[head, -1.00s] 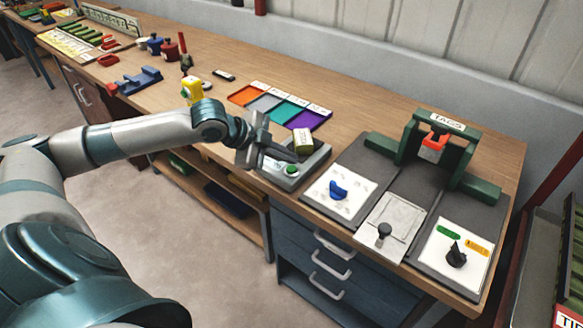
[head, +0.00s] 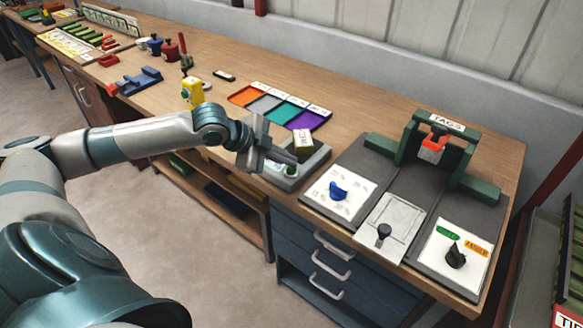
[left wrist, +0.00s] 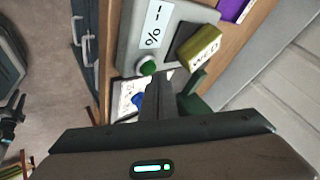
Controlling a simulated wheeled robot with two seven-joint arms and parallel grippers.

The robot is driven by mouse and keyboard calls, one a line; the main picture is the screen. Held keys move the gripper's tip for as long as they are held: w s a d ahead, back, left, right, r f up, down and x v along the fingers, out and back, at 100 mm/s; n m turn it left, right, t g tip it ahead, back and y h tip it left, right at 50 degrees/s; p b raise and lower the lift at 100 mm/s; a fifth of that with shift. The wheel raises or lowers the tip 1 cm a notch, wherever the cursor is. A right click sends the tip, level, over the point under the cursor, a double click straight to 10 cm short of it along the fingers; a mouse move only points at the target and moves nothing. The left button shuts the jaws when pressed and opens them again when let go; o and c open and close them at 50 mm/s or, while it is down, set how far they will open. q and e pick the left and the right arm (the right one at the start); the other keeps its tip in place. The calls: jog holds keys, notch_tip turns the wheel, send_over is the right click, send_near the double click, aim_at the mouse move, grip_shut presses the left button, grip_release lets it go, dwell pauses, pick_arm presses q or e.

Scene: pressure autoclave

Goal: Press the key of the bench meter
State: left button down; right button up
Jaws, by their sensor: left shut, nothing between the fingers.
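The bench meter (head: 283,183) is a grey box near the front edge of the bench, with a round green key (head: 291,170) on its top. In the left wrist view the meter (left wrist: 130,45) shows a white display reading "-- %", and the green key (left wrist: 147,67) lies just beyond the fingertips. My left gripper (head: 287,161) is shut and empty, its fingertips right by the key and partly covering it in the head view. I cannot tell whether they touch it. A labelled olive block (head: 303,143) sits on the meter. My right gripper is not in view.
To the right are a panel with a blue knob (head: 338,190), a plate with a black knob (head: 384,231), and a green TAGS frame (head: 447,124). Behind the meter lie coloured trays (head: 290,109). A yellow object (head: 192,93) stands left of them.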

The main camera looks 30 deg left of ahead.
pick_arm(q)
jog(key=shift+f, duration=0.1)
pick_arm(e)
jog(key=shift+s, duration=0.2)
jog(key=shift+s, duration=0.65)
pick_arm(q)
jog(key=shift+f, duration=0.1)
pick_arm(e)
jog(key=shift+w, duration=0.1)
